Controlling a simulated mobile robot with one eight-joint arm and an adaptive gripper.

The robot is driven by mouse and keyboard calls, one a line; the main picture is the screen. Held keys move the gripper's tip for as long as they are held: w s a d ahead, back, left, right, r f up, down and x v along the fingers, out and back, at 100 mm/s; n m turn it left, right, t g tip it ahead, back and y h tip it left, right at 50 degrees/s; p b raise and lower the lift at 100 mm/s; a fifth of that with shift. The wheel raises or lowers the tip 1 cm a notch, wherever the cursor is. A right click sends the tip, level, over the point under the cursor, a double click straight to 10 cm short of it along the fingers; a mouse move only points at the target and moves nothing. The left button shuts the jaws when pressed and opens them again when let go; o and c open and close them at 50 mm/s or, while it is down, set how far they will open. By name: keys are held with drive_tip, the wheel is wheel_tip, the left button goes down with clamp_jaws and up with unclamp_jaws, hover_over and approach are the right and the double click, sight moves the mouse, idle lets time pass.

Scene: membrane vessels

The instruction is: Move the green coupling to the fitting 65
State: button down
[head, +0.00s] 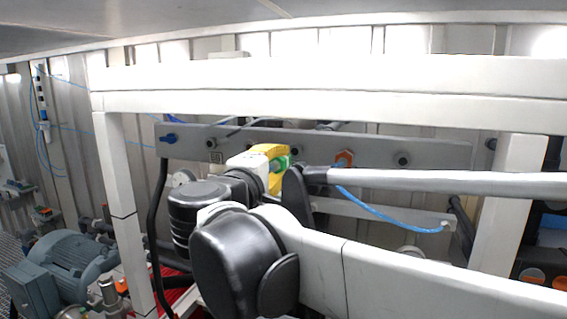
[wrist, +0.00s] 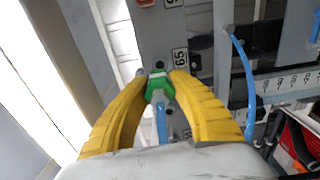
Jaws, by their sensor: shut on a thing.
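The green coupling (wrist: 158,87) is between the tips of my gripper's two yellow fingers (wrist: 160,80), which are shut on it. A blue hose (wrist: 162,122) runs from the coupling back toward the wrist. In the wrist view, the label 65 (wrist: 180,58) is on the grey panel just beyond the right fingertip. A small dark round fitting (wrist: 160,65) shows beside that label, just past the coupling; whether they touch I cannot tell. In the head view, the green coupling (head: 280,163) shows at my gripper (head: 272,158), in front of the grey rail; my arm partly hides it.
The grey rail (head: 450,146) carries several fittings, including one with an orange collar (head: 345,158) and a dark one (head: 403,160) to the right. A white frame beam (head: 330,103) crosses above my arm. A grey pipe (head: 440,181) and a loose blue hose (head: 385,215) are at the right.

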sight(273, 167)
drive_tip(key=shift+w+d, duration=0.25)
drive_tip(key=shift+w, duration=0.05)
drive_tip(key=shift+x, duration=2.1)
drive_tip(key=shift+w, duration=0.3)
drive_tip(key=shift+w+d, duration=0.2)
drive_tip(key=shift+w, duration=0.3)
drive_tip(key=c, duration=1.2)
unclamp_jaws()
drive_tip(key=v, duration=1.2)
